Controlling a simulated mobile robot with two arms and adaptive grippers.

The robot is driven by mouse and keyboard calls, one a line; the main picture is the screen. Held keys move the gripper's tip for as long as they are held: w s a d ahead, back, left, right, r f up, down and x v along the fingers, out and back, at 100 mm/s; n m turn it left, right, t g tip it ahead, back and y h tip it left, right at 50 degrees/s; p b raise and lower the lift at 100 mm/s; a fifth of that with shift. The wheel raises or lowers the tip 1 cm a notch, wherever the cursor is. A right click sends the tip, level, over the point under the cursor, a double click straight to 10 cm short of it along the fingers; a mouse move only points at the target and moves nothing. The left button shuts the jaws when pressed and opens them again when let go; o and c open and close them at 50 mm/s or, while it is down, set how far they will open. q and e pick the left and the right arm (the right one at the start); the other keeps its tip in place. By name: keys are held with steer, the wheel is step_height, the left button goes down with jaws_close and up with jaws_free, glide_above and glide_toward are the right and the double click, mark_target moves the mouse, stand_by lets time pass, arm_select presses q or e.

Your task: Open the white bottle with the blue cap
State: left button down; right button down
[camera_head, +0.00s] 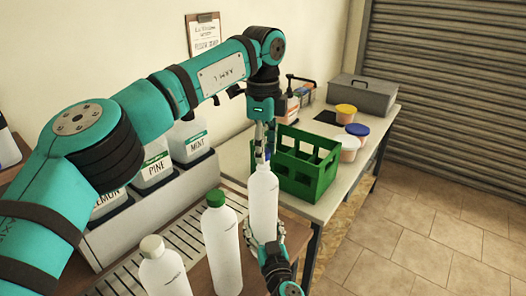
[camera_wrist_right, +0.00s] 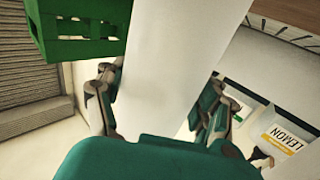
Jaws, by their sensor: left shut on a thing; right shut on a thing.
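The white bottle (camera_head: 263,203) stands upright in the head view, at the near edge of the bench. My right gripper (camera_head: 266,245) is shut around its lower body. In the right wrist view the bottle (camera_wrist_right: 170,65) fills the middle, between the two fingers of my right gripper (camera_wrist_right: 158,100). My left gripper (camera_head: 264,148) points straight down at the bottle's top, with its fingers closed around the cap. The fingers mostly hide the cap, so its blue colour and whether it is still seated on the neck cannot be made out.
A green-capped bottle (camera_head: 221,240) and a pale-capped bottle (camera_head: 164,268) stand left of the held bottle. A green crate (camera_head: 312,180) is close behind it on the right. Labelled containers (camera_head: 190,140) line the wall. Tubs (camera_head: 346,113) and a grey box (camera_head: 362,95) stand farther back.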

arm_select(q)
steer(key=shift+r, duration=0.25)
steer(key=shift+r, duration=2)
arm_select(e)
steer(key=shift+c, duration=0.2)
jaws_free()
